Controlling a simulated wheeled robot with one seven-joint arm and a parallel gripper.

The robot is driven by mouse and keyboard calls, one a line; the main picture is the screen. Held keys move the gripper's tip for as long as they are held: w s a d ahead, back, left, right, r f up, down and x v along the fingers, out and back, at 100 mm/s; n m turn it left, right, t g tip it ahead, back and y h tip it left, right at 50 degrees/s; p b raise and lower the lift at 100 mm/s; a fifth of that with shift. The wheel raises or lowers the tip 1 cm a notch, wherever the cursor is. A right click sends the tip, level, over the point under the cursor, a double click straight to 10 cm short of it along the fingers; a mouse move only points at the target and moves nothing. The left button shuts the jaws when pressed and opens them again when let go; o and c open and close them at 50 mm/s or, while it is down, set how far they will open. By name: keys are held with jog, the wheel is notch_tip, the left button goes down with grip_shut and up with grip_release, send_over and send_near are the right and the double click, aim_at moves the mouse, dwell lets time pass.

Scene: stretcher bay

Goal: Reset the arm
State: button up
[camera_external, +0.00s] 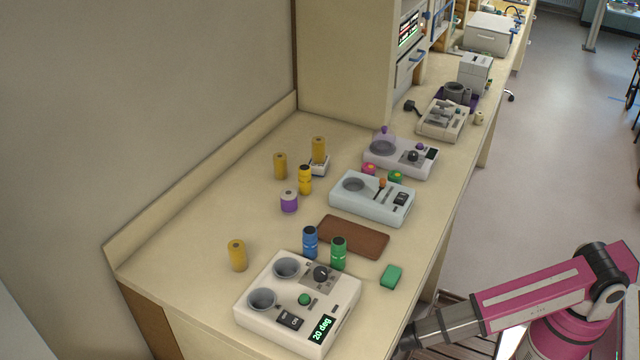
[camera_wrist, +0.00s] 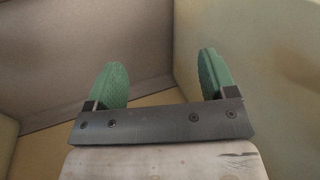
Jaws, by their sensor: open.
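My gripper (camera_wrist: 160,82) shows in the wrist view with its two green fingers apart and nothing between them. Behind the fingers are only plain wall and cabinet surfaces. In the external view my pink and grey arm reaches in from the lower right, beside the front edge of the counter (camera_external: 205,215). The gripper itself cannot be made out there; the grey end of the arm is low, near the counter's edge.
The counter holds a white device with a display (camera_external: 298,300), a blue bottle (camera_external: 310,243), a green bottle (camera_external: 338,254), a green block (camera_external: 391,276), a brown mat (camera_external: 353,237) and a pale device (camera_external: 371,198). Several yellow cylinders stand farther left. Open floor (camera_external: 545,150) lies right of the counter.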

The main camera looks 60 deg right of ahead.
jog(key=d+r+h, duration=0.2)
jog(key=d+r, duration=0.2)
jog(key=d, duration=1.5)
jog(key=d+r+m+h, duration=0.1)
jog(key=d+r, duration=0.2)
jog(key=d, duration=1.6)
jog(key=shift+r+h, duration=0.4)
jog(key=shift+d, duration=0.1)
